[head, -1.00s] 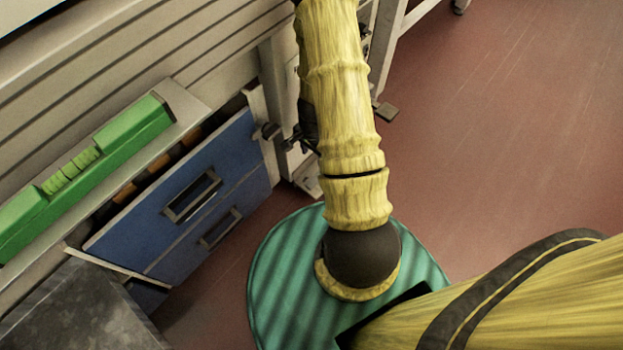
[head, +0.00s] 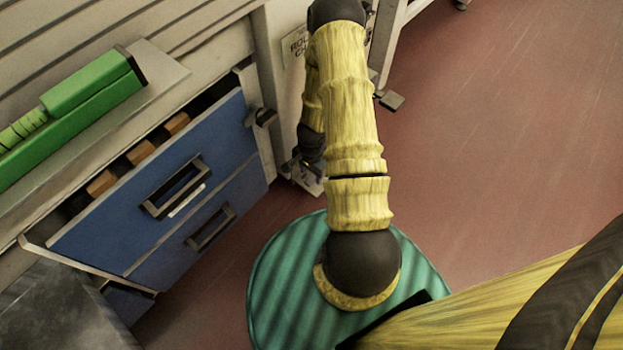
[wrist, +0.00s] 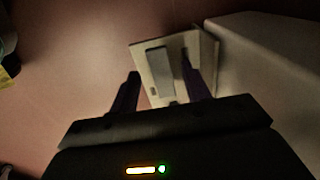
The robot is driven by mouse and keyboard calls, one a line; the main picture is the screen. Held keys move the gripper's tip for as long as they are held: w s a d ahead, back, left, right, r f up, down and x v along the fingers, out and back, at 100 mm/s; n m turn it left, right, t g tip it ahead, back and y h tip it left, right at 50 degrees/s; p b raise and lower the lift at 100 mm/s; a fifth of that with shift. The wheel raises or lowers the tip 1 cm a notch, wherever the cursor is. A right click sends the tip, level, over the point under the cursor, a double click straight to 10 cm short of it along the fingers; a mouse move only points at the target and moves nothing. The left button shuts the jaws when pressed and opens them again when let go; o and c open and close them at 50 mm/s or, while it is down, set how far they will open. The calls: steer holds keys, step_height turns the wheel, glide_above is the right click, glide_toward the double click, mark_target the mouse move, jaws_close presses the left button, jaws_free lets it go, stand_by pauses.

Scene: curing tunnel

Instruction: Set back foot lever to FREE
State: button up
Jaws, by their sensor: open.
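In the wrist view my gripper (wrist: 160,68) is open, with its two dark fingers apart. A grey pedal-like lever (wrist: 157,68) on a pale plate (wrist: 186,42) shows between the fingertips. I cannot tell whether the fingers touch it, and no FREE marking is readable. In the head view my gripper is low by the foot of the pale machine post, mostly hidden by my arm and wrist. Part of a pale foot plate (head: 306,180) shows there. Another grey pedal (head: 391,101) sticks out from the post's right side, clear of my gripper.
A blue drawer unit (head: 130,243) stands left of the post, its top drawer pulled out with brown blocks inside. A green device (head: 95,85) lies on the ledge above. A partly covered sign (head: 296,42) is on the post. Red floor (head: 500,130) is open to the right.

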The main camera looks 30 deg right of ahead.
step_height(320, 180, down, 2)
steer(key=shift+b, duration=0.35)
steer(key=shift+w, duration=0.1)
steer(key=c, duration=0.8)
steer(key=shift+d, duration=0.25)
steer(key=shift+c, duration=0.9)
steer(key=shift+a, duration=0.3)
steer(key=shift+s, duration=0.2)
